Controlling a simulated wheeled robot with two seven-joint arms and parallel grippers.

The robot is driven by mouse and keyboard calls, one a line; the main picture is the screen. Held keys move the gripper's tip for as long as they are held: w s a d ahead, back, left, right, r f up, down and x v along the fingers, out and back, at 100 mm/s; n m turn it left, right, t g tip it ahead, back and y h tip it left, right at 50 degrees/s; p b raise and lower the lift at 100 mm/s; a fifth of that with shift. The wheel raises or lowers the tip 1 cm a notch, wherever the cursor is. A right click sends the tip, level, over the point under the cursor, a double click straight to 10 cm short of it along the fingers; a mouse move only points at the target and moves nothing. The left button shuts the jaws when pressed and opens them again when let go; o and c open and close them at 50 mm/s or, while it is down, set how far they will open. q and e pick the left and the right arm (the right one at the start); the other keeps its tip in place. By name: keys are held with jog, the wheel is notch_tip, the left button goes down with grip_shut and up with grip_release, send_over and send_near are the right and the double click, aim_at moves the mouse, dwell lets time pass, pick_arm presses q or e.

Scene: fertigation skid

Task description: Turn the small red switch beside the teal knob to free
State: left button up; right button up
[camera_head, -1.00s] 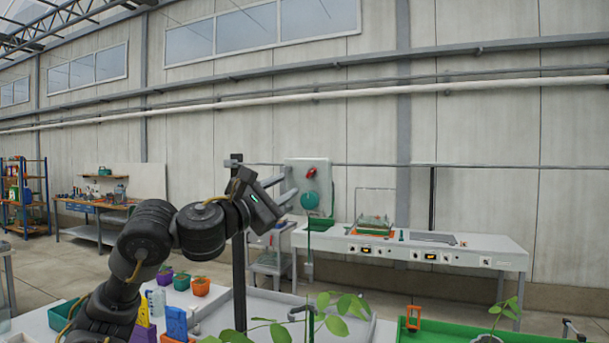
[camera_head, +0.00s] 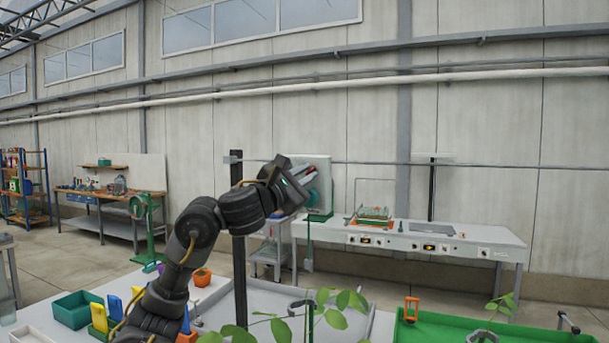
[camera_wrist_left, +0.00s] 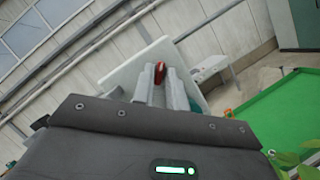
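The small red switch (camera_head: 312,169) is on the upper part of a pale upright panel (camera_head: 322,159). The teal knob (camera_head: 313,197) is just below it, partly hidden by my left gripper. My left gripper (camera_head: 311,174) is at the panel with its fingers pointing at the switch. In the left wrist view, the red switch (camera_wrist_left: 160,72) shows at the gap between the two fingertips (camera_wrist_left: 161,80). The fingers are apart; whether they touch the switch I cannot tell. My right gripper is not in view.
A long white bench (camera_head: 430,240) stands right of the panel. A dark post (camera_head: 239,255) rises near my left arm. In front are a green tray (camera_head: 450,330), leafy plants (camera_head: 330,312) and a teal bin (camera_head: 76,309). A green stand (camera_head: 149,225) is at the left.

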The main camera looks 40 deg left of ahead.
pick_arm(q)
grip_shut()
